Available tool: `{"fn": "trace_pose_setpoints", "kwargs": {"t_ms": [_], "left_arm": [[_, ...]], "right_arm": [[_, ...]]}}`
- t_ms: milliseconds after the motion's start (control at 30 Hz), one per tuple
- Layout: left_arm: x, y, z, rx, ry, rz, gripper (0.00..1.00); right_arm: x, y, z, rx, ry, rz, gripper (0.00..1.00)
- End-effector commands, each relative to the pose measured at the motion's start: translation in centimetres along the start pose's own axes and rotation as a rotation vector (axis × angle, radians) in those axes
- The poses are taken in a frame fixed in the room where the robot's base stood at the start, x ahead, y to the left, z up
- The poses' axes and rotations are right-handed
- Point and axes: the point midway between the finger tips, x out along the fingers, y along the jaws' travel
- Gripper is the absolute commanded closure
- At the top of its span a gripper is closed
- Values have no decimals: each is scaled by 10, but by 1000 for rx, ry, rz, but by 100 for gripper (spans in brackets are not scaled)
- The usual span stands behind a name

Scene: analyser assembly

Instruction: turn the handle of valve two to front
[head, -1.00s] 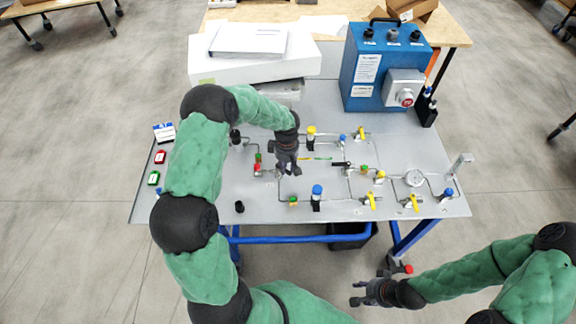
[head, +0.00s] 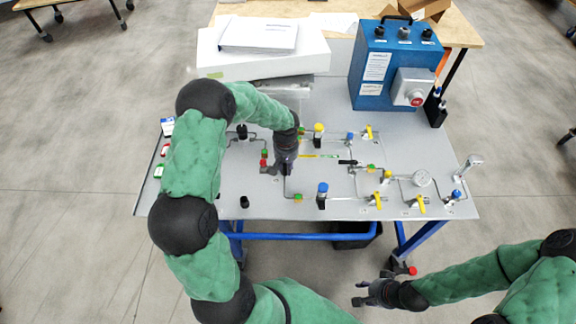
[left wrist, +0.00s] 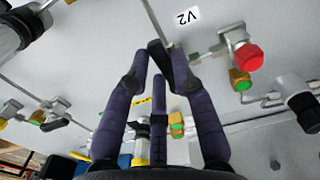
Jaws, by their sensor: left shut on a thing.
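Valve two stands by the printed label V2 (left wrist: 187,17) in the left wrist view. Its black handle (left wrist: 160,60) lies between the fingertips of my left gripper (left wrist: 159,72), which is shut on it. In the head view my left gripper (head: 285,165) is low over the panel, and it hides most of the valve and its handle. My right gripper (head: 360,293) is open and empty, in front of the panel at the lower right.
A red cap (left wrist: 249,56) and a green fitting (left wrist: 240,80) sit close to the left gripper. A blue box (head: 390,65) stands at the back right.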

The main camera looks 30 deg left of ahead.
Motion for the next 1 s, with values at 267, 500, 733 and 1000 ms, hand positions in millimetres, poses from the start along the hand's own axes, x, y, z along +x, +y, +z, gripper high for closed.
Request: {"fn": "trace_pose_setpoints", "kwargs": {"t_ms": [267, 500, 733, 1000], "left_arm": [[-1, -2, -1, 54, 3, 0, 100], [-1, -2, -1, 60, 3, 0, 100], [-1, -2, -1, 60, 4, 0, 58], [0, -2, 0, 59, 2, 0, 51]], "right_arm": [[0, 0, 0, 0, 0, 0, 60], [0, 0, 0, 0, 0, 0, 60], [0, 0, 0, 0, 0, 0, 60], [0, 0, 0, 0, 0, 0, 60]]}}
